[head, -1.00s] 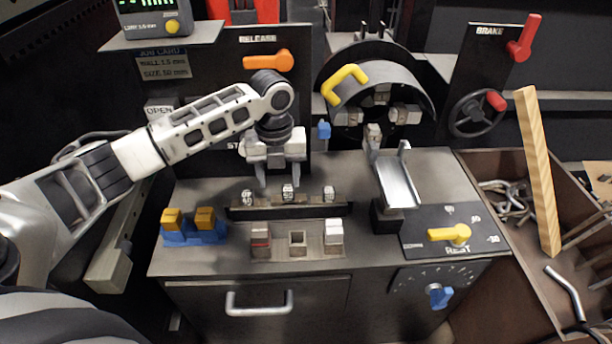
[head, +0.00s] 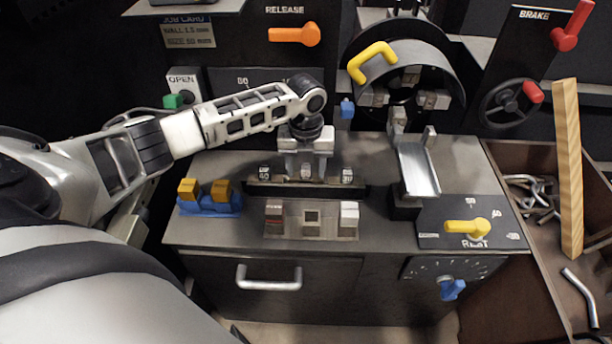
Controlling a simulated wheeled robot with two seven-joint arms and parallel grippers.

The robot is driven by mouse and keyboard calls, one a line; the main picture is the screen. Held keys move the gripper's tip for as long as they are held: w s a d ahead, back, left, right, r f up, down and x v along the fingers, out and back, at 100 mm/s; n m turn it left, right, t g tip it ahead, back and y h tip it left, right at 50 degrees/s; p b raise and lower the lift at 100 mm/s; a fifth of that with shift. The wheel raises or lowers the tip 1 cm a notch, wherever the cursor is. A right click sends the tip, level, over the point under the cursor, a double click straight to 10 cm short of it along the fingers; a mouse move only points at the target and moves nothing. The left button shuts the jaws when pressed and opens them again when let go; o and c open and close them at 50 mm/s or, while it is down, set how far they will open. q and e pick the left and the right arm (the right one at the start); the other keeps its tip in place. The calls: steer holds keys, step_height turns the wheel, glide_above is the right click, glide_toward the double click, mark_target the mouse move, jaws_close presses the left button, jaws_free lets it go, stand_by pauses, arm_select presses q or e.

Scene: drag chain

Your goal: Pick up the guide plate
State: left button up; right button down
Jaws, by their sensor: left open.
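In the head view, three small, pale, dark-marked blocks stand in a row on a dark rack (head: 260,188) on the bench top: a left block (head: 265,172), a middle block (head: 306,172) and a right block (head: 347,175). I cannot tell for sure which piece is the guide plate. My left gripper (head: 306,175) points down over the rack, open, with its fingers on either side of the middle block. Whether they touch it is unclear. My right gripper is out of view.
In front of the rack is a holder (head: 311,232) with pale blocks. A blue stand (head: 209,206) with orange blocks is left. A metal chute (head: 419,170) and yellow lever (head: 467,227) are right. A wooden bar (head: 568,170) leans over the bin.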

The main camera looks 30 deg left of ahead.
arm_select(q)
jaws_close()
steer(key=shift+r, duration=0.1)
steer(key=shift+r, duration=0.45)
step_height(320, 180, up, 6)
steer(key=shift+s+d+r, duration=0.1)
steer(key=shift+s, duration=0.05)
steer(key=s+d, duration=0.9)
steer(key=s, duration=0.6)
steer(key=shift+d, duration=0.15)
